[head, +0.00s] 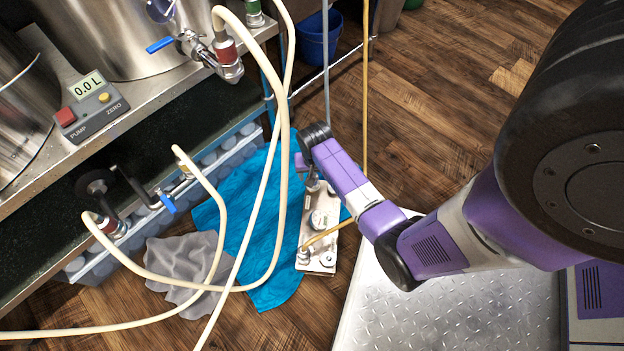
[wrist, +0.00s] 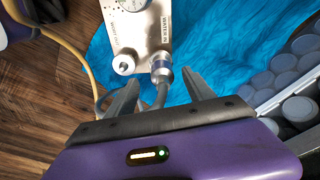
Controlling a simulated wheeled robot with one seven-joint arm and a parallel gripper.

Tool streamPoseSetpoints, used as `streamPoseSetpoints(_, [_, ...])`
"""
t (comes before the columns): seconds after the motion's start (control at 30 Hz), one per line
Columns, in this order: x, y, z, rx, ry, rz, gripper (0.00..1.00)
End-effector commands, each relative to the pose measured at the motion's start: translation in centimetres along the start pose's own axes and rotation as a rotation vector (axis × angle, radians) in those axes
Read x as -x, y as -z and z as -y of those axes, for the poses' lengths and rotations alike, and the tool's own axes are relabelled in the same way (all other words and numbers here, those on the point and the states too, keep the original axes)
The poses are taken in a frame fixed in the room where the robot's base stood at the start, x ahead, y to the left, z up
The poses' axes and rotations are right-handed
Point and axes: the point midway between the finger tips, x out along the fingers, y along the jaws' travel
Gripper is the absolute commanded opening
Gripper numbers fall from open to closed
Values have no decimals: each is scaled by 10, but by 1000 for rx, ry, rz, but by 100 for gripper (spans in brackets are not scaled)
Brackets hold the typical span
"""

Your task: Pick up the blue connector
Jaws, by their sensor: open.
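The blue connector (wrist: 162,72) is a metal fitting with a blue band at the near end of the pale metal plate unit (wrist: 150,28) in the wrist view. A grey hose or stem (wrist: 161,97) runs from it down between my fingers. My gripper (wrist: 163,84) is open, with one finger on each side of this line, and the fingertips are close to the connector. I cannot tell whether they touch it. In the head view the plate unit (head: 318,222) lies on the floor, and my gripper (head: 308,166) is at its far end, where the connector is mostly hidden.
A blue cloth (head: 245,215) and a grey cloth (head: 183,262) lie on the wooden floor. Cream hoses (head: 278,200) loop left of the plate unit. A steel bench (head: 120,100) with kettles stands at left. A crate of grey caps (wrist: 290,75) is at right in the wrist view.

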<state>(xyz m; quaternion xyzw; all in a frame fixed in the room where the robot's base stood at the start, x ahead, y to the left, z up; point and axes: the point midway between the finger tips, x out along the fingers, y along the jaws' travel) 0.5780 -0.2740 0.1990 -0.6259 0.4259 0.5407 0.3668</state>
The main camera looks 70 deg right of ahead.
Motion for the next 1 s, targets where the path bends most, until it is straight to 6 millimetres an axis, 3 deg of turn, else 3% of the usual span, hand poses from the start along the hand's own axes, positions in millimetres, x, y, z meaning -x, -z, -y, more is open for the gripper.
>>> streamPoseSetpoints(0.6, [-60,5,4,1,1,-3,62])
streamPoseSetpoints(0.9, [-61,5,4,2,2,-4,62])
streamPoseSetpoints(1.0, [-61,5,4,2,1,-4,42])
